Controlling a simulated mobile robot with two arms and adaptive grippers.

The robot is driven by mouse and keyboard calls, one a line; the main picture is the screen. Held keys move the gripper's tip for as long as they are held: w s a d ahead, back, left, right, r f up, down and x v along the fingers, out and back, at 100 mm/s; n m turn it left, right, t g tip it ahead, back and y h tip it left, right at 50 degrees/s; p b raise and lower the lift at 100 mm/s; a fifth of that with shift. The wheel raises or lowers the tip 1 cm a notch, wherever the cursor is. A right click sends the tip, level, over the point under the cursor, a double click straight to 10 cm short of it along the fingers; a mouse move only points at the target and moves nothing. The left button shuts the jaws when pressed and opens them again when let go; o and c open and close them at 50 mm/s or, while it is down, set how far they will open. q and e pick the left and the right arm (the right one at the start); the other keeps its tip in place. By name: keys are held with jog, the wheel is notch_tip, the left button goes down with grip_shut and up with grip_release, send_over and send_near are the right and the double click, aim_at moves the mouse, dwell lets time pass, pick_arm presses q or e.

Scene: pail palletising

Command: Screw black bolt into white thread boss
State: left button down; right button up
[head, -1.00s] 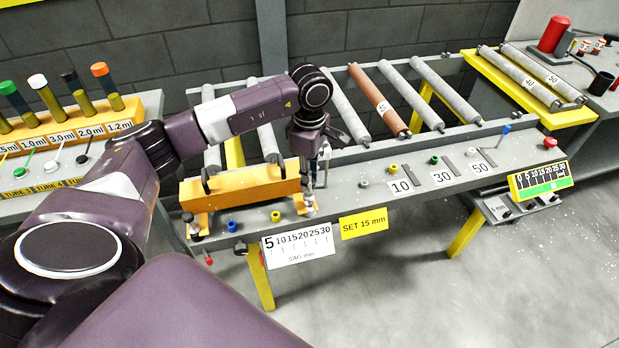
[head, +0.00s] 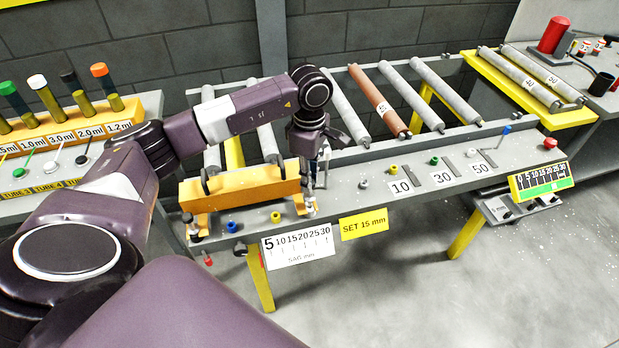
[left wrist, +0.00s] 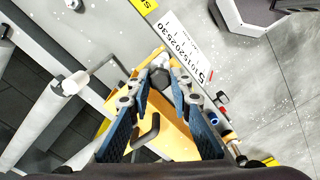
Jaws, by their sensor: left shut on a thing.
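My left gripper (head: 309,205) points down at the right end of the orange block, at the front of the bench. In the left wrist view, its blue-padded fingers (left wrist: 168,73) are shut on a small dark grey, hex-shaped piece (left wrist: 160,78), which looks like the black bolt. The fingers hide most of it in the head view. Pale parts show at the fingertips; I cannot tell whether they are the white thread boss or how far the bolt sits in it. My right gripper is not in view.
The orange block (head: 240,190) is close left of the gripper. Blue (head: 231,226) and yellow (head: 275,217) bosses stand in front of it. Rollers (head: 345,108) lie behind. A white scale plate (head: 298,246) and yellow SET 15 mm sign (head: 364,223) hang at the front edge.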

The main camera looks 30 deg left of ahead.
pick_arm(q)
jog(key=shift+f+b, duration=1.2)
jog(key=shift+f, duration=0.2)
jog(key=c, duration=1.7)
grip_release()
jog(key=shift+o, duration=0.2)
notch_tip(320, 180, up, 12)
jog(key=shift+c, duration=0.5)
